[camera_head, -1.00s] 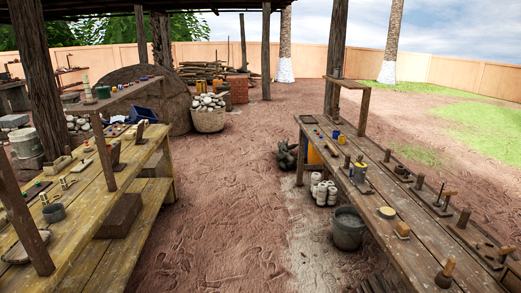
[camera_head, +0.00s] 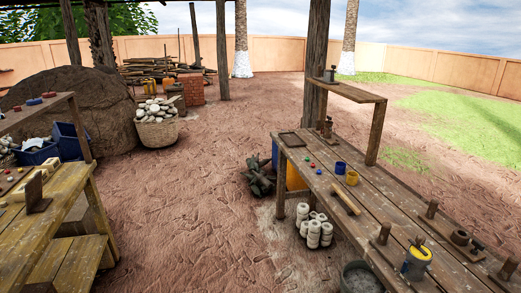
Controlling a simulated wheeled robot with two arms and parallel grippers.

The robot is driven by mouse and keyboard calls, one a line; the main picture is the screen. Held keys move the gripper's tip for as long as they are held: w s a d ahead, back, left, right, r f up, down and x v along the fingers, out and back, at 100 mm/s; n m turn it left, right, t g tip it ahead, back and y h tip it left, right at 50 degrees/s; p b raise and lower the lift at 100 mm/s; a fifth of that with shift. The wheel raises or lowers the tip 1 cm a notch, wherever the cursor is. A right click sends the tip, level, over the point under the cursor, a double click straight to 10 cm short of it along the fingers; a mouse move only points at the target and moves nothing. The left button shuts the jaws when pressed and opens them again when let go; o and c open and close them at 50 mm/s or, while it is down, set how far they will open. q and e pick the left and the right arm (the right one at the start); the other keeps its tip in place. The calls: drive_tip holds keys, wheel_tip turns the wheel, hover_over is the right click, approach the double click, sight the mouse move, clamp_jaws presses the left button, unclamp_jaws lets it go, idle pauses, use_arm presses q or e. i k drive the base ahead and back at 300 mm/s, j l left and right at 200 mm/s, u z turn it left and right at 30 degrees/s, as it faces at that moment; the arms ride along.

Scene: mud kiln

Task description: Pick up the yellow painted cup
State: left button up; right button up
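A small yellow cup (camera_head: 352,178) stands upright on the right wooden table (camera_head: 333,200), toward its far end. A blue cup (camera_head: 340,168) stands close beside it, on its far left side. Neither of my grippers is in view.
A rolling-pin-like wooden tool (camera_head: 346,201) lies near the yellow cup. A raised shelf (camera_head: 347,90) stands behind it. White jars (camera_head: 314,230) and a grey bucket (camera_head: 361,277) sit below the table. Dirt ground (camera_head: 195,200) is open between the right table and the left bench (camera_head: 62,200).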

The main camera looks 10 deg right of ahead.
sight(353, 177)
drive_tip(key=i+z, duration=0.25)
drive_tip(key=i, duration=0.25)
drive_tip(key=i+j+z, duration=0.25)
drive_tip(key=i, duration=0.3)
drive_tip(key=i+j+z, duration=0.2)
drive_tip(key=i, duration=0.3)
